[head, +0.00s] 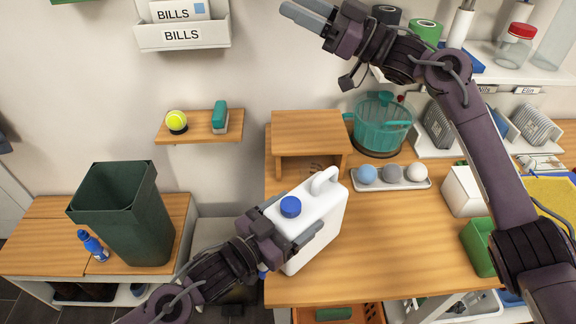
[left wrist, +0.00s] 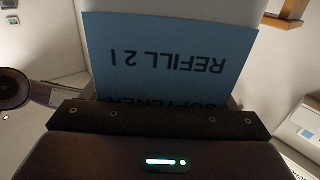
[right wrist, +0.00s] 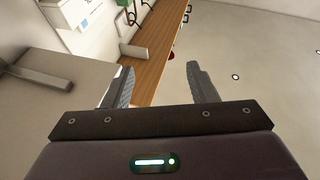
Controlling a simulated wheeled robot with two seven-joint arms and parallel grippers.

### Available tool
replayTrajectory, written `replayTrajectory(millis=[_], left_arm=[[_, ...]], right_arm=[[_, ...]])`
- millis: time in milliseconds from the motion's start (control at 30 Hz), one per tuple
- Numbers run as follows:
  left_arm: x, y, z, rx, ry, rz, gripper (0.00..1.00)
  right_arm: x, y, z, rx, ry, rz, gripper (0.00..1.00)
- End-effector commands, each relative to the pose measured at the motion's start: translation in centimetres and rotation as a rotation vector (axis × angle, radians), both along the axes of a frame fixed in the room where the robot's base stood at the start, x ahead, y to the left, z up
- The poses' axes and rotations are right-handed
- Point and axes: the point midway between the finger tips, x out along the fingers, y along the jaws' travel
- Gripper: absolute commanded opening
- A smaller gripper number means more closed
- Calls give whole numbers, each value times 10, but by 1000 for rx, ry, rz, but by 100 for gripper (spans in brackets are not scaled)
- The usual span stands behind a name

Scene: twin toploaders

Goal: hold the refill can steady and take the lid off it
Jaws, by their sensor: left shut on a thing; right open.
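The refill can (head: 322,218) is a white jug with a handle at its top right and a blue lid (head: 290,207) on its neck. It is near the left edge of the wooden table. My left gripper (head: 287,228) is shut on the can, one finger at each side. In the left wrist view the can's blue label (left wrist: 170,55) reads "REFILL 2 l" upside down, close to the jaws. My right gripper (head: 306,14) is raised high at the top, well away from the can. Its fingers are apart and empty in the right wrist view (right wrist: 160,88).
A small wooden stand (head: 308,130) is behind the can. A tray (head: 390,182) with three balls and a teal basket (head: 380,128) stand to its right. A green bin (head: 125,215) is at the left. The table front right of the can is clear.

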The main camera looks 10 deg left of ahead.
Motion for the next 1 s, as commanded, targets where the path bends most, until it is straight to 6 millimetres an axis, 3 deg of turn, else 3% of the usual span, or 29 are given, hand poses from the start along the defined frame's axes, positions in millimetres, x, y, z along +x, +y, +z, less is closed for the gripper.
replayTrajectory(millis=[100,267,400,500,633,733,833,1000], left_arm=[[1,0,6,-8,-12,0,9],[1,0,6,-8,-12,0,9],[1,0,6,-8,-12,0,9],[1,0,6,-8,-12,0,9],[1,0,6,-8,-12,0,9],[1,0,6,-8,-12,0,9],[1,0,6,-8,-12,0,9],[1,0,6,-8,-12,0,9]], right_arm=[[-40,47,4,-121,57,148,52],[-97,100,-11,-348,170,317,52],[-149,133,-43,-626,301,408,52],[-182,143,-78,-877,424,406,52],[-205,127,-132,-1227,617,264,52],[-205,97,-165,-1445,766,56,52],[-197,61,-185,-1586,892,-184,52],[-182,16,-194,-1672,1022,-489,52]])
